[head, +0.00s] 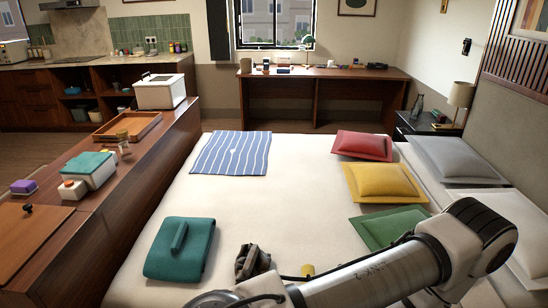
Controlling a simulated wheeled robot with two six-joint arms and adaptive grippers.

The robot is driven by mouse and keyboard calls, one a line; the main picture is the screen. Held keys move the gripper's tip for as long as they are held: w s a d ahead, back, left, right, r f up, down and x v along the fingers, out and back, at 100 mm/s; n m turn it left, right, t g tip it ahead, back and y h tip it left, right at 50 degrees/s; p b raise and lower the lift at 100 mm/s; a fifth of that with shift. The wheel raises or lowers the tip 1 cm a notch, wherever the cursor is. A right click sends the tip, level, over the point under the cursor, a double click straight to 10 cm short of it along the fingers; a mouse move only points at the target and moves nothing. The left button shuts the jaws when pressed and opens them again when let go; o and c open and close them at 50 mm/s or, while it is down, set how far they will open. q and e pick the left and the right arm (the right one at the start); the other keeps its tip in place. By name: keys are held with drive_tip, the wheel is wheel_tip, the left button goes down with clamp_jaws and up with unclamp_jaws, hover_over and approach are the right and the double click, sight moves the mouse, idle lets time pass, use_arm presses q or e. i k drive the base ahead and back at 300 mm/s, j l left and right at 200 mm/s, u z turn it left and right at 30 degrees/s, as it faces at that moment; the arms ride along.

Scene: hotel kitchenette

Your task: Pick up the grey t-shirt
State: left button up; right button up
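A small dark grey, crumpled shape (250,262) lies at the front middle of the bed, just beyond my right wrist. It may be the grey t-shirt, but it is partly hidden by my arm and I cannot tell for sure. My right arm reaches in from the right across the bed's front, its wrist at the bottom edge. I cannot make out my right gripper's fingers, nor whether they touch the dark shape. My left arm and gripper are not in view.
A teal folded item (180,249) and a blue striped cloth (231,153) lie on the white bed (290,185). Red (363,145), yellow (385,182), green (388,226) and grey (453,158) pillows line its right side. A wooden counter (150,165) stands left. The bed's middle is clear.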

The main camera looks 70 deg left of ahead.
sight(251, 262)
drive_tip(key=u, duration=1.8)
